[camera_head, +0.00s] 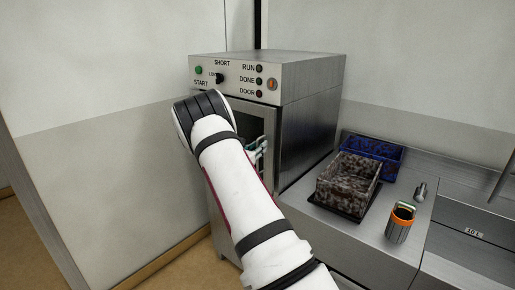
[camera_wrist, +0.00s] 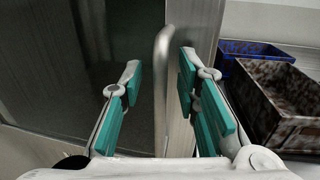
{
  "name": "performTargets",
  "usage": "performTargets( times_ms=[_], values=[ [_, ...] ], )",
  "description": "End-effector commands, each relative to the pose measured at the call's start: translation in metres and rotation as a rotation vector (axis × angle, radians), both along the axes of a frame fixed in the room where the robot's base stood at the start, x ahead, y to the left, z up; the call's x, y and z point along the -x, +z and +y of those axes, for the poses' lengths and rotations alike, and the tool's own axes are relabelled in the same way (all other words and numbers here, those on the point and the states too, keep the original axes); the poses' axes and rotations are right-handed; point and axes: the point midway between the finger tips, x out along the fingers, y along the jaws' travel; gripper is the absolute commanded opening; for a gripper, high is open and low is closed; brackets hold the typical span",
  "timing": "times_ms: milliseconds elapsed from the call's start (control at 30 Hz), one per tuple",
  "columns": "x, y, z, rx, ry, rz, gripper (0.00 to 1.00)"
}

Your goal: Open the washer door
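The washer (camera_head: 310,122) is a steel cabinet with a control panel on top of its front. Its door (camera_head: 251,124) has a dark window and looks shut, though my arm covers much of it. In the wrist view the window (camera_wrist: 90,60) fills the left, and the upright metal bar handle (camera_wrist: 161,95) stands in the middle. My gripper (camera_wrist: 158,72) is open, with teal-padded fingers on either side of the handle. It does not appear closed on the bar. In the head view my gripper (camera_head: 257,150) is at the door's right side, partly hidden by my arm.
Right of the washer, a steel counter (camera_head: 352,240) holds a speckled dark bin (camera_head: 347,184), a blue basket (camera_head: 373,149), an orange-and-black cup (camera_head: 400,224) and a small metal piece (camera_head: 421,191). A wall (camera_head: 110,150) stands at left.

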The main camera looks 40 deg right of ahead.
Motion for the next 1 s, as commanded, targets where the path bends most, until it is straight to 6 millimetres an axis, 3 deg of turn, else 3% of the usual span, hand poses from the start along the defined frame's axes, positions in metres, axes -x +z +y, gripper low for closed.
performTargets(
  times_ms=[67, 200, 467, 633, 767, 1000],
  values=[
    [0.000, 0.000, 0.000, 0.000, 0.000, 0.000, 0.29],
    [0.000, 0.000, 0.000, 0.000, 0.000, 0.000, 0.00],
    [0.000, 0.000, 0.001, 0.000, -0.001, -0.001, 0.00],
    [-0.002, 0.000, 0.012, 0.000, -0.018, -0.002, 0.00],
    [-0.006, -0.002, 0.033, 0.000, -0.057, -0.003, 0.00],
    [-0.017, -0.005, 0.100, 0.000, -0.196, -0.005, 0.00]
  ],
)
